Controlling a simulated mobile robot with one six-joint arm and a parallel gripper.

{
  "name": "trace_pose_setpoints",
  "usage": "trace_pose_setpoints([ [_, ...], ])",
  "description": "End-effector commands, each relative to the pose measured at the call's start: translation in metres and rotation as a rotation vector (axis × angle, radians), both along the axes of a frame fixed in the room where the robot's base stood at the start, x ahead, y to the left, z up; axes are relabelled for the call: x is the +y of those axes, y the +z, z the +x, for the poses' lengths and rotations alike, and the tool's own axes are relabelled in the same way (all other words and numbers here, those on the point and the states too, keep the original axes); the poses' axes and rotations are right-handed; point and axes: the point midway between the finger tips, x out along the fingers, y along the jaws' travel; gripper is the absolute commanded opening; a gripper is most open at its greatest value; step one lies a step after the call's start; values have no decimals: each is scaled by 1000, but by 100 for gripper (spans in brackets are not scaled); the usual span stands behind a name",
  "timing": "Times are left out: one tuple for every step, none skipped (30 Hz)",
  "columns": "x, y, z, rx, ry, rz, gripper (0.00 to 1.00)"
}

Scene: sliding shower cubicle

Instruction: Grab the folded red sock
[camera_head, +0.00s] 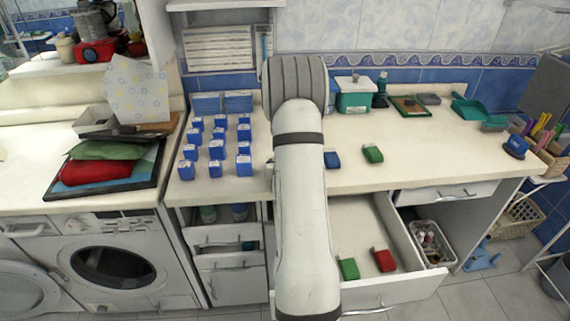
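A small folded red piece that looks like the red sock (384,260) lies in the open drawer (411,238), on its right side near the front. A similar folded green piece (348,269) lies to its left in the same drawer, close to my arm. My pale arm crosses the middle of the view and covers the drawer's left part. My gripper does not show, so I cannot see whether it holds anything.
Another green piece (373,153) and a blue one (332,160) lie right of my arm. A larger red folded cloth (95,171) lies on a tray at left. Clear floor shows at lower right.

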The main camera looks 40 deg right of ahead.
Motion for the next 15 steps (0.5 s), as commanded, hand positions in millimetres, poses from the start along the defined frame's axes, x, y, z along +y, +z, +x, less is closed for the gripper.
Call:
trace_pose_setpoints([
  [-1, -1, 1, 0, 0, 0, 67],
  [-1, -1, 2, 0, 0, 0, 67],
  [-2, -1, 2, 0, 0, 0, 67],
  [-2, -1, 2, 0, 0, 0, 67],
  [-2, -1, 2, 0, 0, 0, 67],
  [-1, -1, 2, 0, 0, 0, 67],
  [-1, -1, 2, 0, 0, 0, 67],
  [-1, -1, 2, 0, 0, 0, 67],
  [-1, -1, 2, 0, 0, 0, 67],
  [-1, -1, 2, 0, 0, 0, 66],
  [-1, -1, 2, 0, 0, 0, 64],
  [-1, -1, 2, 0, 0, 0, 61],
  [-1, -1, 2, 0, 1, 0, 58],
  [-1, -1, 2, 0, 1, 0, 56],
  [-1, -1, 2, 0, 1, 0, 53],
])
